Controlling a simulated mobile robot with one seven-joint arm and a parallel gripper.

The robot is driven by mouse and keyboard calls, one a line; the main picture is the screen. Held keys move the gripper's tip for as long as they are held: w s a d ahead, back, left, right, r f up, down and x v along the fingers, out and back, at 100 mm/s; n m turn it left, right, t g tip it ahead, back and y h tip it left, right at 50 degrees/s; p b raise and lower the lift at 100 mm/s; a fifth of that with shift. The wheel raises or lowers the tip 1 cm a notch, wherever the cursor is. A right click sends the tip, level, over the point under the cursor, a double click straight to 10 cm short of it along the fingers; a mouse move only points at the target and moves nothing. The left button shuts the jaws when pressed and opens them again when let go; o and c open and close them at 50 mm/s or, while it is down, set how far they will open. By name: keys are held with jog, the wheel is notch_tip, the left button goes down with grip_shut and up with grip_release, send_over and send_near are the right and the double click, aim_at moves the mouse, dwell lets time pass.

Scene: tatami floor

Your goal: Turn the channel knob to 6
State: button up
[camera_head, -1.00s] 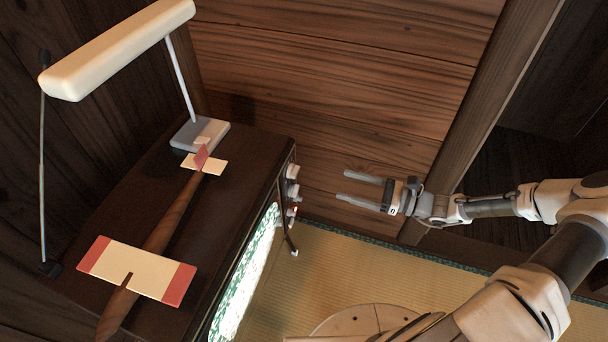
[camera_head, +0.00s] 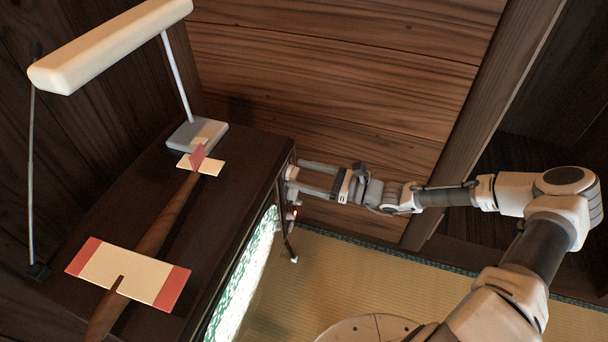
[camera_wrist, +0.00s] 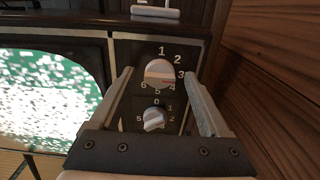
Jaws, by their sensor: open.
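A dark television (camera_head: 249,150) with a lit green-and-white screen (camera_head: 240,275) has knobs on its front. In the wrist view, the upper white knob (camera_wrist: 158,71) sits in a ring of numbers 1 to 6. A small reddish mark shows on its lower right, toward 3 or 4; the exact setting is hard to read. A smaller white knob (camera_wrist: 153,119) with its own numbers, from 0, lies below. My gripper (camera_head: 297,175) is open at the knob panel; its fingers (camera_wrist: 159,74) stand either side of the upper knob. I cannot tell whether they touch it.
A wooden wall (camera_head: 340,80) is close behind my gripper. Tatami floor (camera_head: 350,265) lies open in front.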

grip_shut()
